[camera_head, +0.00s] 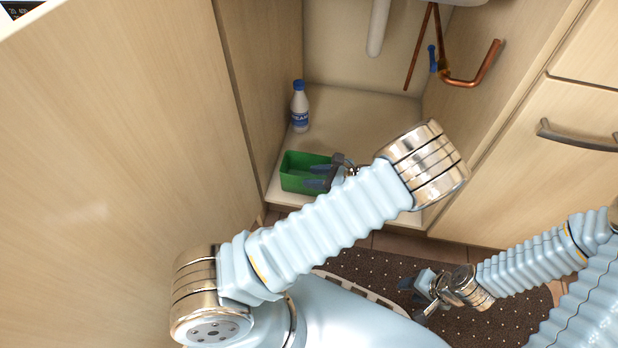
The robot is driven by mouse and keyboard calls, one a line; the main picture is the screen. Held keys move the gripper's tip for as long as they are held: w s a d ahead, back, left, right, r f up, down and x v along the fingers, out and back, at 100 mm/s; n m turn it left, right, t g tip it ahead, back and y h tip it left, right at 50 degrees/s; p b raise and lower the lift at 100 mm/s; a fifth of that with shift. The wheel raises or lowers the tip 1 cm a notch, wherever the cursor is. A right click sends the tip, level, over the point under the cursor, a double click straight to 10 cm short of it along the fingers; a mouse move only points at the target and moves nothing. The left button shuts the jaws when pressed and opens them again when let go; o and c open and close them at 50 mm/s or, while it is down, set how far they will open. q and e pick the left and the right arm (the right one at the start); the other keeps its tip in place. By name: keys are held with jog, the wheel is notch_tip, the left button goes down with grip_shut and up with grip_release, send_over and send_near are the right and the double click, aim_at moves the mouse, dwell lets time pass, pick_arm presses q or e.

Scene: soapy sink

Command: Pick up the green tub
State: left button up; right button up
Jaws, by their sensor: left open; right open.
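The green tub (292,172) sits on the cabinet floor near its front left, below the sink. It is an open-topped rectangular box. My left gripper (318,176) is open at the tub's right side, with its dark fingers over or at the tub's right end. I cannot tell whether the fingers touch the tub. My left forearm hides what lies just in front and right of the tub. My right gripper (413,297) is open and empty, low over the dark dotted mat, well away from the tub.
A white bottle with a blue cap (300,108) stands behind the tub near the left cabinet wall. A copper pipe (475,80) and a white drain pipe (378,28) hang above. A drawer handle (575,137) juts out at right. The cabinet floor (365,118) behind the gripper is clear.

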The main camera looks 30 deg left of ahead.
pick_arm(q)
jog(key=shift+x, duration=1)
jog(key=shift+c, duration=0.5)
grip_shut()
